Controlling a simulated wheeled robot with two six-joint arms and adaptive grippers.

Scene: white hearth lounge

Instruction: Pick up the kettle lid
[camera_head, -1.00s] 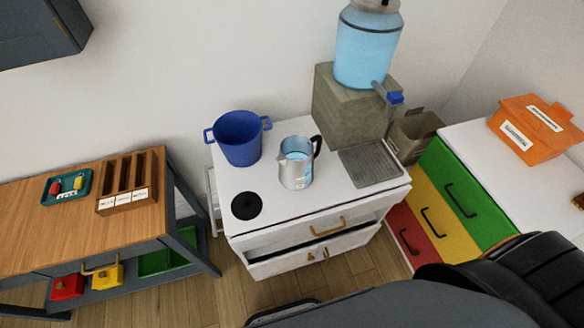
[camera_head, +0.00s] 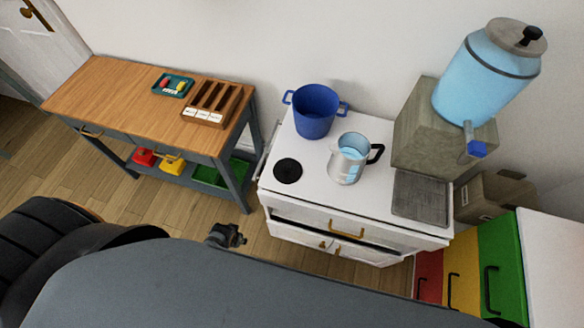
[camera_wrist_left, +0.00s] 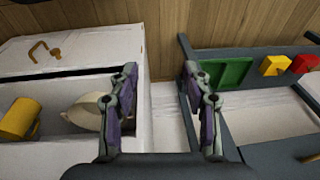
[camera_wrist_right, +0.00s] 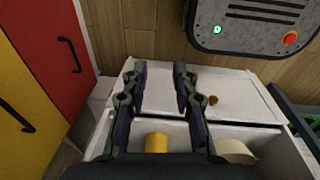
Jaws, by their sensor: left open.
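The kettle lid appears to be the round black disc with a small knob (camera_head: 288,171), lying on the white counter (camera_head: 325,198) near its left end. The silver kettle (camera_head: 347,163) with a black handle stands upright to its right, open-topped with blue water inside. A small dark gripper part, apparently my left one, shows in the head view (camera_head: 226,236) below and left of the lid, clear of it. In the left wrist view my left gripper (camera_wrist_left: 158,80) is open and empty. In the right wrist view my right gripper (camera_wrist_right: 159,75) is open, with nothing between its fingertips. Neither wrist view shows the lid.
A blue pot (camera_head: 314,112) stands behind the lid. A water dispenser (camera_head: 485,72) and metal drain tray (camera_head: 422,196) are on the right. A wooden workbench (camera_head: 120,102) stands left. The partly open counter drawer holds a yellow mug (camera_wrist_left: 20,119) and a white bowl (camera_wrist_left: 86,112).

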